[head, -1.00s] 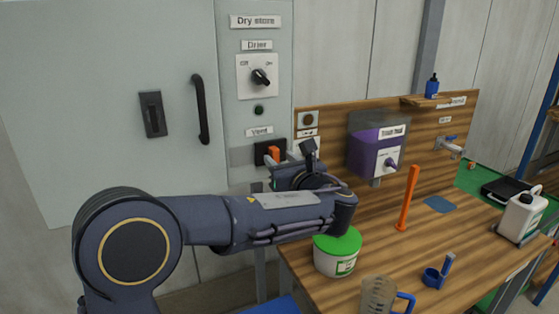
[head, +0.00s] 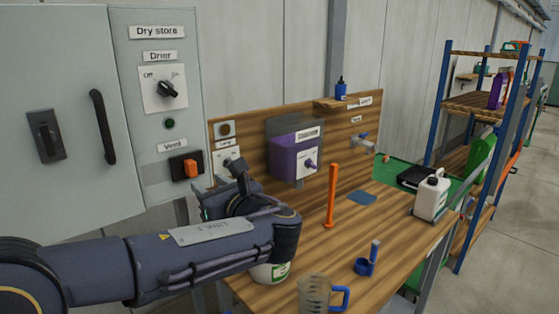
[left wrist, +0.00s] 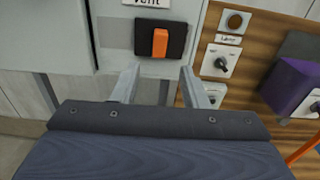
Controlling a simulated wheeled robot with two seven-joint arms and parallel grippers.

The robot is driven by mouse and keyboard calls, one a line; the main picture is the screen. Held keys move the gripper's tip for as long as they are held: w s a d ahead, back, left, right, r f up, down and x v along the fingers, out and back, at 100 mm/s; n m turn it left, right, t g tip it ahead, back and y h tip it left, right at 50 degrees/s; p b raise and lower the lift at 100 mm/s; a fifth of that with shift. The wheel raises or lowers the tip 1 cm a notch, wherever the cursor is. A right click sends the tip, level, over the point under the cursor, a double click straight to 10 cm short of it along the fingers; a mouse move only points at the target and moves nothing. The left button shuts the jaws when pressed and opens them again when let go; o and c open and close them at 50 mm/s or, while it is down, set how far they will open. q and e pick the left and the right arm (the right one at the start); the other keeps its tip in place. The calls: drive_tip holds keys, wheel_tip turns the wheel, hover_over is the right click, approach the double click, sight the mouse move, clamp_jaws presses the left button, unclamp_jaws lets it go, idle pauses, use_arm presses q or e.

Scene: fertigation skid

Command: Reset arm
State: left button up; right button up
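My left arm reaches in from the left in the head view, across the front of the dry store cabinet. My left gripper (head: 213,185) is just right of and below the orange vent switch (head: 191,169). In the left wrist view, the two fingers of the gripper (left wrist: 159,77) stand apart with nothing between them. The orange vent switch (left wrist: 160,43) sits upright in its black housing beyond the fingertips, seemingly untouched. My right gripper is in neither view.
A wooden bench (head: 300,262) lies right of my arm, with a tub (head: 272,271) partly hidden below the arm, a clear jug (head: 314,294), an orange upright handle (head: 331,197) and a white canister (head: 431,196). A blue shelf rack (head: 481,105) stands at the right.

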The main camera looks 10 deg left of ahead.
use_arm(q)
drive_tip(key=s+a+f+n+g+h, duration=0.4)
drive_tip(key=s+a+f+n, duration=0.15)
drive_tip(key=s+f, duration=0.25)
drive_tip(key=s+a+f+n+g+h, duration=0.3)
drive_tip(key=s+a+f+n+h, duration=0.1)
drive_tip(key=s+f+n, duration=0.4)
drive_tip(key=s+d+f+n+h, duration=0.3)
drive_tip(key=s+d+n+h, duration=0.1)
drive_tip(key=s+d+n, duration=0.1)
drive_tip(key=s+d+f+n+t+h, duration=0.1)
drive_tip(key=s+d+f+n+h, duration=0.2)
drive_tip(key=n, duration=0.6)
drive_tip(key=s+d+h, duration=0.2)
drive_tip(key=s+d, duration=0.1)
drive_tip(key=s, duration=0.1)
drive_tip(key=shift+s+d+f, duration=0.25)
drive_tip(key=shift+s, duration=0.15)
